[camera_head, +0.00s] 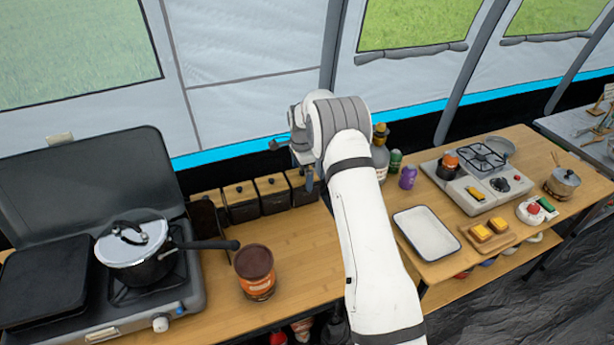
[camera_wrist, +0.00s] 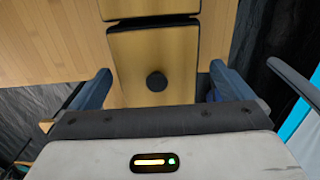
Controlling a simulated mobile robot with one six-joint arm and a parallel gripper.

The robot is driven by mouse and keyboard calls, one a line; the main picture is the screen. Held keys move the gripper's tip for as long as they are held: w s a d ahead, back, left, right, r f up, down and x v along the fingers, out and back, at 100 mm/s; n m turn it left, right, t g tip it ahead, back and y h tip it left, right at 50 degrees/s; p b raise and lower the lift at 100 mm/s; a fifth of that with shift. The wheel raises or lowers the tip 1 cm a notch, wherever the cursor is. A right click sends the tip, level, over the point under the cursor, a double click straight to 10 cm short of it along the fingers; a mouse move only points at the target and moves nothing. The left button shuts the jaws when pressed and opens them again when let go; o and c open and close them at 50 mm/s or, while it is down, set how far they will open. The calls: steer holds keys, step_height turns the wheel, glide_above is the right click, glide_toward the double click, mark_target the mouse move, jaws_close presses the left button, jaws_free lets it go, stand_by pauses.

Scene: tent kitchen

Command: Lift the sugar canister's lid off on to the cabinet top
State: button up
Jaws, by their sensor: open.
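A row of dark canisters with wooden lids and small dark knobs stands along the back of the wooden cabinet top (camera_head: 312,255) in the head view; one of them is the left-middle canister (camera_head: 241,204). No label is readable, so I cannot tell which holds sugar. My gripper (camera_head: 308,180) is over the right end of the row and partly hides the rightmost canister. In the wrist view, a wooden lid (camera_wrist: 130,60) with a round black knob (camera_wrist: 157,81) lies below my open gripper (camera_wrist: 160,70), between its two blue fingers. The fingers are apart from the knob.
A stove with a pressure cooker (camera_head: 133,250) stands left, its handle reaching over the cabinet top. A brown-topped orange tin (camera_head: 256,272) stands near the front. Bottles (camera_head: 380,155) and a white tray (camera_head: 426,233) are to the right. Bare wood lies right of the tin.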

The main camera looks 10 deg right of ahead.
steer(key=shift+c, duration=0.2)
steer(key=c, duration=0.9)
steer(key=shift+r, duration=0.15)
